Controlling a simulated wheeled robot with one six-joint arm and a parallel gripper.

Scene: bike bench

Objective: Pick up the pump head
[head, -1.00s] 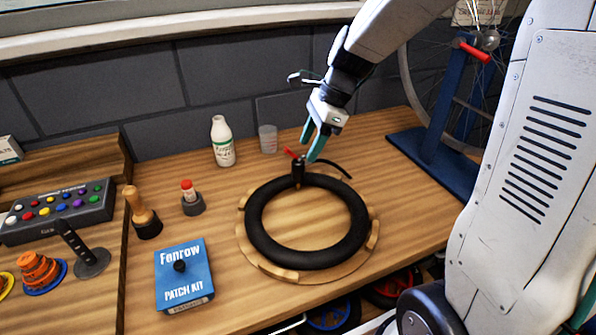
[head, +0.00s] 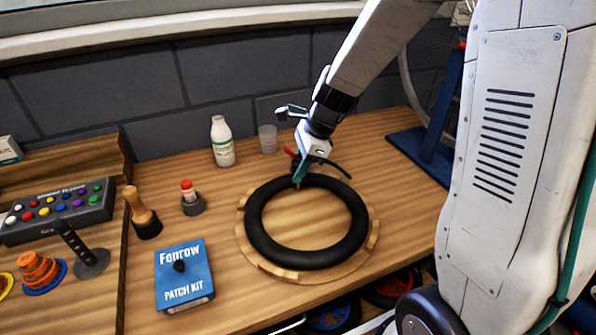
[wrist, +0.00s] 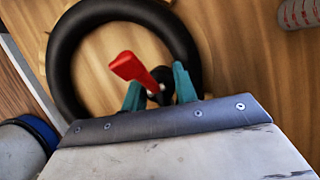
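The pump head is a small black body with a red lever, at the far side of the black inner tube (head: 257,235). In the head view my gripper hides most of it, and its red lever (head: 289,151) shows to the left. In the wrist view the pump head (wrist: 163,78) stands between the two teal fingers, its red lever pointing up and left. My gripper (head: 301,174) is down around it with fingers apart, one on each side. A gap shows by the left finger; the right finger looks very close to the black body.
The tube lies on a round wooden stand (head: 283,272). A black hose (head: 340,170) runs off to the right behind. A white bottle (head: 222,142) and a clear cup (head: 267,138) stand behind. A blue patch kit (head: 183,276) lies front left.

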